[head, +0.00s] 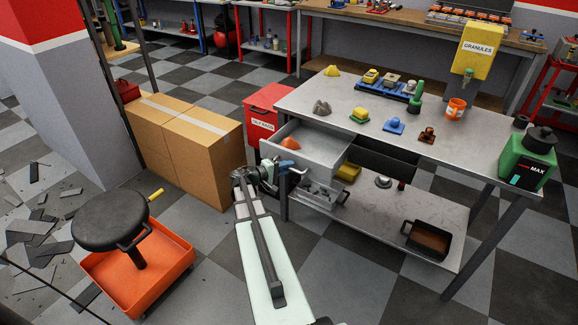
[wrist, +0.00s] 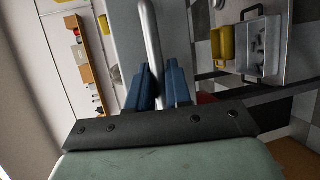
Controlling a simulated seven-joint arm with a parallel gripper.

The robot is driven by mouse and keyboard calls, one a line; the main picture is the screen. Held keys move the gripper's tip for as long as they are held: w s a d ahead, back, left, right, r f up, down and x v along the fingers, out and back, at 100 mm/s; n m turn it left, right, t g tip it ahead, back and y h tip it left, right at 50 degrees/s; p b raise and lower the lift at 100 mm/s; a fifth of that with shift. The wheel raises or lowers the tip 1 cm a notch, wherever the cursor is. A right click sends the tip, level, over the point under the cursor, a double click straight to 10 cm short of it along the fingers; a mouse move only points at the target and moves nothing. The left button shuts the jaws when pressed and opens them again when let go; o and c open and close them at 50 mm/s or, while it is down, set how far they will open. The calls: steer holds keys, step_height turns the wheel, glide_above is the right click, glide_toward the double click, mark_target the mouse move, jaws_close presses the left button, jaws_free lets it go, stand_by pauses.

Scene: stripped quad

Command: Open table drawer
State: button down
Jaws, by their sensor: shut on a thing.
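The table (head: 440,150) has a grey top, and its drawer (head: 322,148) is pulled out on the left side, its inside showing. An orange piece (head: 289,143) lies in the drawer. My gripper (head: 290,172) is at the drawer's front face. In the wrist view its blue fingers (wrist: 158,80) are closed around a round metal bar, the drawer handle (wrist: 151,35). In the head view the handle is mostly hidden by my gripper.
Cardboard boxes (head: 205,140) and a red bin (head: 262,125) stand left of the drawer. A black stool (head: 108,218) and an orange tray (head: 150,275) are at the lower left. The lower shelf (head: 375,215) holds a dark pan (head: 428,240).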

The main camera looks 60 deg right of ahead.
steer(key=c, duration=1.1)
jaws_free()
steer(key=v, duration=1.3)
steer(key=shift+w+a+r, duration=0.15)
steer(key=shift+a, duration=0.2)
